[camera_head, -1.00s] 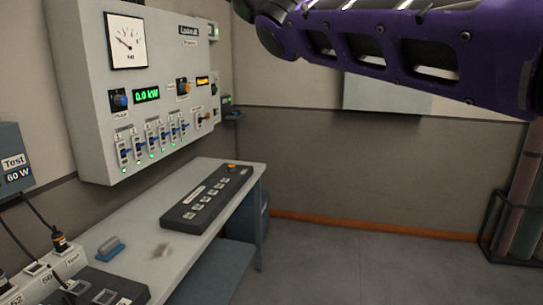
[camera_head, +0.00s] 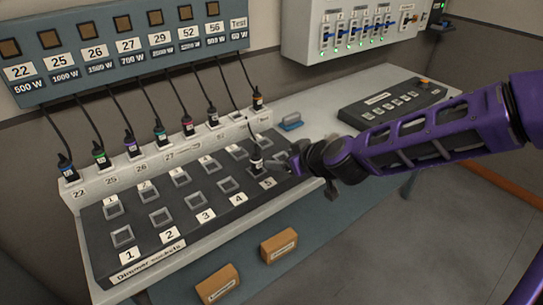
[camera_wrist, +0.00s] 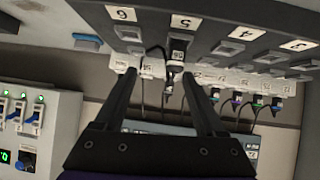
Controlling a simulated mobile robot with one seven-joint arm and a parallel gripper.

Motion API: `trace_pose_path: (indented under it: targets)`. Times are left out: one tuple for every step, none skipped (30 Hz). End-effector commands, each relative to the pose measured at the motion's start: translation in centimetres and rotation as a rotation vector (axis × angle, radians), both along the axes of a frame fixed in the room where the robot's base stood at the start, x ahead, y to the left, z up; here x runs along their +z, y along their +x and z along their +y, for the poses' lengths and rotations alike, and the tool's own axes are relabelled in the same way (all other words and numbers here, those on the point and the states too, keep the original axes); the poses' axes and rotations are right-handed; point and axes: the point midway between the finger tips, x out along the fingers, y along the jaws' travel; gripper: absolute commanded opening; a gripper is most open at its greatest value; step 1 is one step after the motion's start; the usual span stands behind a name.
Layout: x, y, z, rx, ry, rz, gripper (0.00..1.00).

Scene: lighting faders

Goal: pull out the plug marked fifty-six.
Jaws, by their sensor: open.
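A dark plug (camera_head: 256,162) stands in the front-row socket marked 5 on the black dimmer socket board (camera_head: 185,262). Its cable appears to lead up to the box marked 56 on the wall unit. The plug (camera_wrist: 179,46) also shows in the wrist view, with a white label too small to read surely. My gripper (camera_head: 287,162) is open, low over the board and just right of this plug. In the wrist view the two fingers (camera_wrist: 158,74) are apart and the plug lies beyond the tips, nearer the right one. No contact is visible.
Several other plugs, including one with a blue band (camera_head: 68,172), stand in the white parking strip (camera_head: 84,192) behind the board. Their hanging cables are close by. A blue-grey object (camera_head: 290,122) and a dark console (camera_head: 398,108) lie on the bench to the right.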

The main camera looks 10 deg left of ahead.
Motion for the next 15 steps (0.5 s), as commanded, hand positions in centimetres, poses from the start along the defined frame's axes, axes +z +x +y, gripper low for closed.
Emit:
trace_pose_path:
  targets:
    - [0.3,-0.8,0.1,0.006,0.020,0.020,0.72]
    - [0.4,-1.2,0.2,0.013,0.027,0.028,0.72]
    - [0.6,-1.5,0.4,0.019,0.036,0.036,0.72]
    - [0.7,-1.8,0.5,0.022,0.041,0.040,0.72]
    - [0.7,-1.9,0.6,0.026,0.045,0.044,0.72]
    - [0.7,-2.0,0.7,0.028,0.048,0.047,0.72]
    - [0.6,-2.0,0.9,0.029,0.049,0.048,0.72]
    - [0.4,-2.0,1.0,0.031,0.050,0.049,0.72]
    - [0.2,-1.8,1.2,0.033,0.049,0.048,0.72]
    - [-0.1,-1.7,1.4,0.033,0.049,0.048,0.72]
    - [-0.3,-1.5,1.6,0.033,0.049,0.048,0.72]
    - [-0.7,-1.2,2.0,0.033,0.050,0.048,0.72]
    - [-1.0,-1.0,2.2,0.033,0.050,0.048,0.72]
    - [-1.2,-0.8,2.5,0.034,0.049,0.047,0.72]
    - [-1.5,-0.4,2.9,0.033,0.050,0.048,0.72]
